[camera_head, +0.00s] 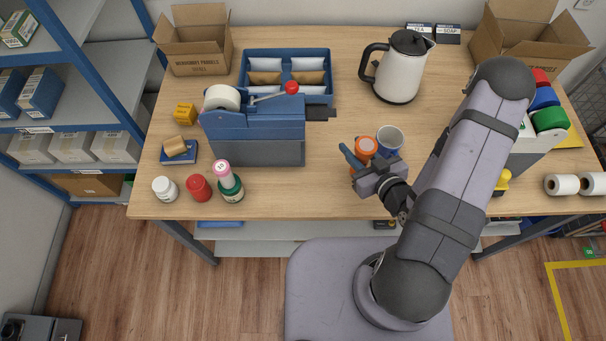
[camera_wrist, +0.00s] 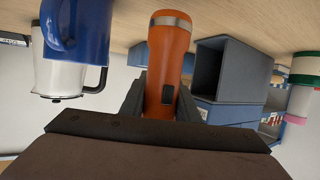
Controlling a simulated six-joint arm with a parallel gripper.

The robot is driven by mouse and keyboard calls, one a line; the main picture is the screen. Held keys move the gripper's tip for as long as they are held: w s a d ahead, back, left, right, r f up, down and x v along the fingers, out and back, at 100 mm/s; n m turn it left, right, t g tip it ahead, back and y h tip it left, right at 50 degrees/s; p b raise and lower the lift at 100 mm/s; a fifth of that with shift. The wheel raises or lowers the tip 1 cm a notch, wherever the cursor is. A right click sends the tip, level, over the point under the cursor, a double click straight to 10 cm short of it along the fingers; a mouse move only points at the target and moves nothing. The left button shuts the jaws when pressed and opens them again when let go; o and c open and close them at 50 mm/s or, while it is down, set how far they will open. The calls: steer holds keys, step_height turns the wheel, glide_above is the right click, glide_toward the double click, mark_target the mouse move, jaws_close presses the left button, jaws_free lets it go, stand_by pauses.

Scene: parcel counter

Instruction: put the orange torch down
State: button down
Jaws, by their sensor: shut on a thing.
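The orange torch (camera_head: 366,146) stands roughly upright near the front middle of the counter. My gripper (camera_head: 369,163) is shut on it, one finger on each side. In the wrist view, which is upside down, the torch (camera_wrist: 168,60) is between the two dark fingers (camera_wrist: 160,100), with its silver-ringed end towards the wooden counter top. I cannot tell whether that end touches the wood or is a little above it.
A blue mug (camera_head: 390,138) stands close to the right of the torch. A white kettle (camera_head: 400,68) is behind. A blue tape dispenser (camera_head: 255,125) is to the left, with a green bottle (camera_head: 231,190) in front. Bare counter (camera_head: 300,190) lies left of my gripper.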

steer(key=s+a+r+n+g+y+b, duration=0.35)
steer(key=a+n+g, duration=0.25)
steer(key=a, duration=0.5)
steer(key=s+a+r+n+g+y+b, duration=0.2)
steer(key=s+a+r+n+g+y, duration=0.25)
steer(key=a, duration=0.75)
step_height(320, 180, down, 7)
steer(key=n, duration=0.1)
steer(key=shift+w+d+f+p, duration=0.15)
steer(key=shift+d+f+p, duration=0.1)
steer(key=shift+p, duration=0.1)
steer(key=shift+f+g, duration=0.1)
steer(key=shift+g, duration=0.15)
steer(key=shift+f, duration=1.75)
steer(key=shift+f, duration=0.1)
